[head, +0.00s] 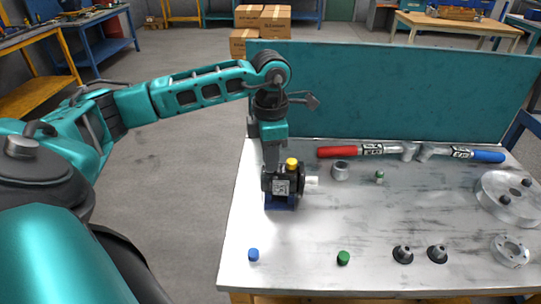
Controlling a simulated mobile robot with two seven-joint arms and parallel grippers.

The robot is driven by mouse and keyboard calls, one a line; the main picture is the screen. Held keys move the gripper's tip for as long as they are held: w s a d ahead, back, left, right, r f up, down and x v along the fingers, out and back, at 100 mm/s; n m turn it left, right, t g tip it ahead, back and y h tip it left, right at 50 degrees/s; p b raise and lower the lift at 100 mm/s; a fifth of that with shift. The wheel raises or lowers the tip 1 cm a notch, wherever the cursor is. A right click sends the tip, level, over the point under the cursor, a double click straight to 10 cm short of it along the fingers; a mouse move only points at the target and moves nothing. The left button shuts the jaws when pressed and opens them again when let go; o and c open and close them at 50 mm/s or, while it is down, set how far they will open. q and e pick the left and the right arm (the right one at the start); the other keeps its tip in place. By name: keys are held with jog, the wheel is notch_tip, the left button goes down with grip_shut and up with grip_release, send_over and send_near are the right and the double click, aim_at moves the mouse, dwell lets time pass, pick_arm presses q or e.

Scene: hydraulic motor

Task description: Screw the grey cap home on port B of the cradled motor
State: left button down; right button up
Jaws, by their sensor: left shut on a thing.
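The dark motor (284,182) sits in a blue cradle (281,203) at the left of the bench, its pale shaft pointing right. A yellow cap (291,163) is on top of the motor. My left gripper (271,167) points straight down at the motor's top, just left of the yellow cap. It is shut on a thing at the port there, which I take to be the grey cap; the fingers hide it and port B. I cannot tell how the cap sits on the port. My right gripper is out of view.
A blue cap (253,254), a green cap (343,258) and two dark cone-shaped parts (403,254) lie along the front. A grey cylindrical part (340,171), red-handled tool (360,151) and blue-handled tool (460,153) lie behind. A teal panel (400,90) closes the back.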

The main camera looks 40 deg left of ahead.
pick_arm(q)
jog(key=m, duration=0.2)
jog(key=shift+f+m+b, duration=0.15)
jog(key=shift+m+b, duration=0.15)
jog(key=shift+b, duration=0.05)
jog(key=shift+m, duration=1)
jog(key=c, duration=1.2)
grip_release()
